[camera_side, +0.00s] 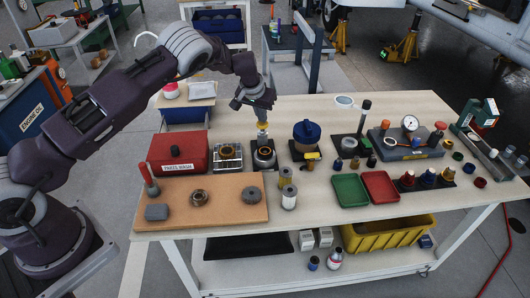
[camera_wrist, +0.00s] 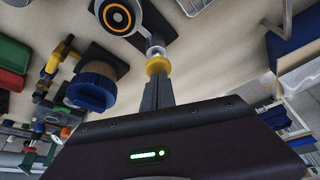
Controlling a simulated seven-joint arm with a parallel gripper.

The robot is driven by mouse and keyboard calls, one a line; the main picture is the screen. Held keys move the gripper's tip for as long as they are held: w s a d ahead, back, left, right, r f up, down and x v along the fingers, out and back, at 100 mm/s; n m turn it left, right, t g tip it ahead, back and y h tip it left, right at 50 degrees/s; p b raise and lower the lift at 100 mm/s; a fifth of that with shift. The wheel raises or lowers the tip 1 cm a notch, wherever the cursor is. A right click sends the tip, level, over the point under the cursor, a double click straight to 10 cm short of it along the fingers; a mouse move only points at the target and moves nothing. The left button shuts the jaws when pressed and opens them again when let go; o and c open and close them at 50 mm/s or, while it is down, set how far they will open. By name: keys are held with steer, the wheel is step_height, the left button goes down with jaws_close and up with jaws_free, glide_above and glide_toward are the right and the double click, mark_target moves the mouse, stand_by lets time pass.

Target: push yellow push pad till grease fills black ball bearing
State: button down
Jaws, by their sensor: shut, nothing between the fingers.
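The yellow push pad (camera_side: 262,126) sits on top of a short upright column above a dark round bearing holder (camera_side: 264,157) on a black mat. In the wrist view the yellow pad (camera_wrist: 157,66) lies at the tips of my fingers, with a clear and silvery part beyond it. My gripper (camera_side: 261,119) is shut and empty, pointing down directly over the pad; its tips look at or very near it, and contact is unclear.
A blue-lidded pot (camera_side: 306,132) stands just right of the pad. A red box (camera_side: 178,150) and a framed item (camera_side: 228,156) are to the left. Green (camera_side: 350,190) and red (camera_side: 381,186) trays lie in front right. The rear table strip is mostly clear.

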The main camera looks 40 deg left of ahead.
steer(key=shift+f, duration=0.95)
steer(key=shift+r, duration=0.85)
steer(key=s+d+r+h, duration=0.1)
steer(key=s+r, duration=0.3)
steer(key=r, duration=0.7)
steer(key=s+d+r+h, duration=0.15)
steer(key=s+r, duration=0.35)
steer(key=r, duration=0.6)
steer(key=s+d+r, duration=0.2)
steer(key=s+r, duration=0.2)
steer(key=s, duration=0.2)
steer(key=s+d+r, duration=0.3)
steer(key=s+r, duration=0.1)
steer(key=s, duration=0.3)
steer(key=s+d+f+m, duration=0.1)
steer(key=s, duration=1.2)
steer(key=s+d+f+m+t+y, duration=0.1)
steer(key=s+d+m, duration=0.1)
steer(key=s, duration=1.1)
steer(key=shift+w+f, duration=0.1)
